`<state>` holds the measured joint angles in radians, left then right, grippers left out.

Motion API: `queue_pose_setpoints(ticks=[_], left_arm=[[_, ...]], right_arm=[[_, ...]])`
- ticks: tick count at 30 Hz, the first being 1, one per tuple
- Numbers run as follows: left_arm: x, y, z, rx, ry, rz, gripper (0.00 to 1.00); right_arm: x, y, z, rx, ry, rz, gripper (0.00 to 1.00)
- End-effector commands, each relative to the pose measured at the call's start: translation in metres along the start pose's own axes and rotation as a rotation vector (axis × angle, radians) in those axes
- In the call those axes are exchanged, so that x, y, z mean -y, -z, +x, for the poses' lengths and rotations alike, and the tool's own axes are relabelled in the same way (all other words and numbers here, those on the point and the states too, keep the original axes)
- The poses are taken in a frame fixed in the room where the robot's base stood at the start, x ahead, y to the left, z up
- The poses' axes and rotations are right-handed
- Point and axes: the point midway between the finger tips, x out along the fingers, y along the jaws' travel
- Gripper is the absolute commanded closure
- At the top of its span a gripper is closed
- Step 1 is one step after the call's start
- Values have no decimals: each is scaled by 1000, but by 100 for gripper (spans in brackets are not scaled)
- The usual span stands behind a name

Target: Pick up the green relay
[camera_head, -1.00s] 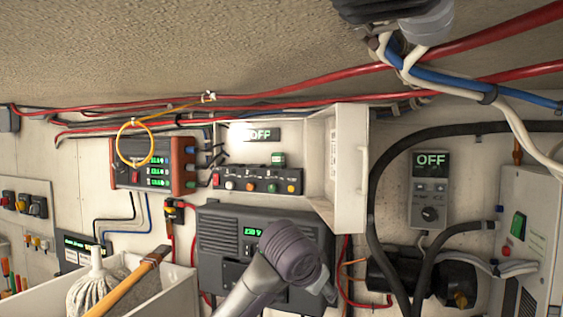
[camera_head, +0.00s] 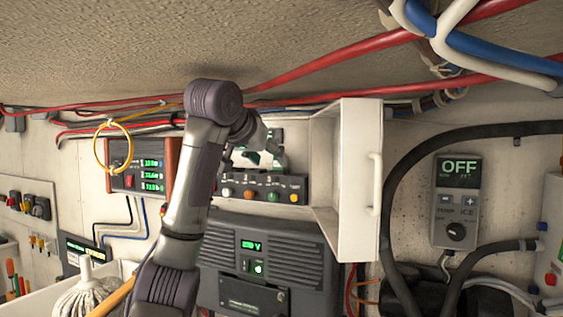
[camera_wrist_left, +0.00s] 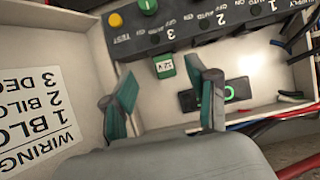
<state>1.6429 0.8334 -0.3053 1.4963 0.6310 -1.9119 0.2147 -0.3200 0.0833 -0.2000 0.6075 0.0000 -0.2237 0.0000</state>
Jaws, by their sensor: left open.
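The green relay (camera_wrist_left: 164,66), a small block with a white label reading 12 V, sits in the open white box, beside the switch panel (camera_wrist_left: 195,30). In the left wrist view it lies beyond and between my left fingertips (camera_wrist_left: 165,100), apart from both. My left gripper (camera_head: 258,150) is open and empty, its finger pads dark green. In the head view it is in front of the box, above the switch panel, and largely hides the relay. My right gripper is not in view.
The box's open white door (camera_head: 345,180) stands just right of my gripper. A dark display (camera_wrist_left: 215,95) is behind the right finger. Red cables (camera_head: 350,58) run overhead. A yellow loop (camera_head: 96,150) hangs at left. A grey unit (camera_head: 268,258) is below.

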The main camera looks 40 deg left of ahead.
Motion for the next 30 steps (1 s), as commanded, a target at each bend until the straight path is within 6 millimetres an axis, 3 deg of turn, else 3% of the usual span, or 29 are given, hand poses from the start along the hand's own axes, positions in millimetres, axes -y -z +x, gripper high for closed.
queue_pose_setpoints(ticks=[4, 12, 18, 26, 30], left_arm=[[0, 8, 12, 1, -1, 0, 42], [0, 25, 38, 4, -1, -1, 42], [0, 29, 63, 1, 0, 0, 42], [0, 29, 66, -1, 0, 0, 42], [0, 29, 65, -1, 0, 0, 63]], right_arm=[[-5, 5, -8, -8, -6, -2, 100], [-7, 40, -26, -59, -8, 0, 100], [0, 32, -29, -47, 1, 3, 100], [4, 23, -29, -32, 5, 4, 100], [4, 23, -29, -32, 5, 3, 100]])
